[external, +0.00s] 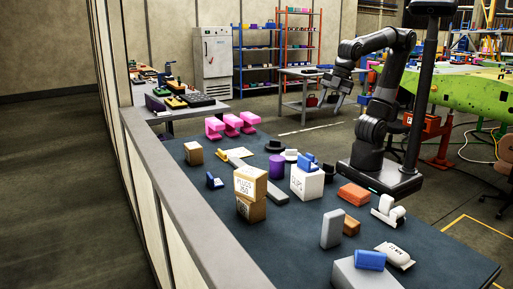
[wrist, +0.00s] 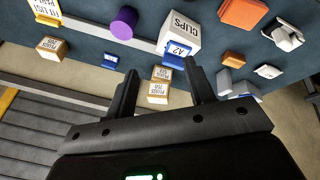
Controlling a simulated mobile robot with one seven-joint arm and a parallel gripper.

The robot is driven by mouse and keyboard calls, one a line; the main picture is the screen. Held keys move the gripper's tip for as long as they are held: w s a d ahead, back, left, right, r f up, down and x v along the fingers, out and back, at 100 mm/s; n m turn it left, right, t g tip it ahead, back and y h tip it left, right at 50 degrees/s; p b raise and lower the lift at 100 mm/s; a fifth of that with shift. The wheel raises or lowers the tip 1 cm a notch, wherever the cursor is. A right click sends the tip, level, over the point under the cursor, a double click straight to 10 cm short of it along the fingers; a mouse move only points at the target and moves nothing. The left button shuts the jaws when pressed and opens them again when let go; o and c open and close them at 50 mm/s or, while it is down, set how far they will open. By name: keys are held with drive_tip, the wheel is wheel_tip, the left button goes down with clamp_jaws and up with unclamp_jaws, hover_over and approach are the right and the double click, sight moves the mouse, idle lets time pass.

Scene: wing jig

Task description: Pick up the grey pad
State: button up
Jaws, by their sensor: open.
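A light grey upright block (external: 332,228), the likeliest match for the grey pad, stands near the front of the dark table. In the wrist view a grey block (wrist: 224,80) shows right of the fingers, probably the same one. I cannot tell for certain which grey thing is the pad.
A grey box (external: 362,279) carries a blue block (external: 370,260) at the front. A brown block (external: 351,226) stands beside the grey block. White CLIPS box (external: 307,184), stacked PLUGS boxes (external: 250,184), purple cylinder (external: 276,167) and orange stack (external: 354,194) crowd the middle. The table's front left is bare.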

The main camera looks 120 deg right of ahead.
drive_tip(key=w+a+r+n+g, duration=0.1)
drive_tip(key=w+a+n, duration=0.5)
drive_tip(key=w, duration=0.1)
drive_tip(key=n+g, duration=0.4)
drive_tip(key=n, duration=1.8)
hover_over(335, 212)
wheel_tip(335, 212, down, 11)
drive_tip(key=shift+s+r, duration=0.1)
drive_tip(key=shift+a+f, duration=0.25)
drive_tip(key=shift+f, duration=0.05)
wheel_tip(335, 212, down, 5)
drive_tip(key=shift+r, duration=0.2)
drive_tip(key=shift+d+f, duration=0.2)
drive_tip(key=shift+f, duration=2.95)
drive_tip(key=shift+c, duration=0.2)
